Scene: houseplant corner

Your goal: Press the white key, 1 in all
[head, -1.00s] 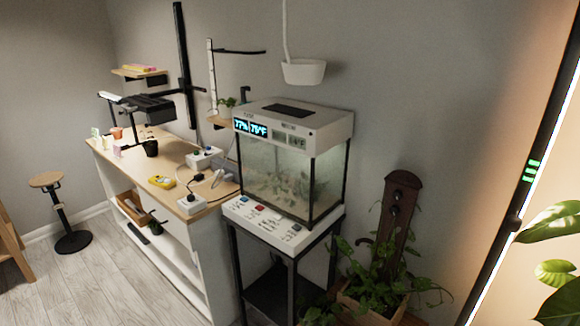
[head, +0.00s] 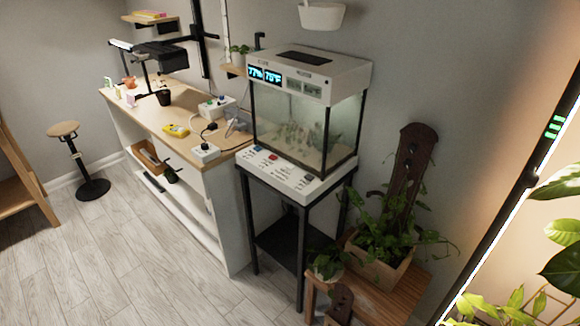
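A white control panel (head: 284,183) with several small keys juts out in front of a glass terrarium (head: 305,118) on a black stand. A red key (head: 273,157) and a dark key (head: 308,177) stand out on it. A blue key sits to the left of the red one. The white key is too small and too close in colour to the panel for me to tell apart. Neither of my grippers is in the head view.
A wooden-topped bench (head: 185,111) with sockets, plugs and a yellow device (head: 176,130) stands left of the terrarium. A potted plant (head: 385,235) on a low wooden stand is close on the right. The floor (head: 125,255) in front is clear.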

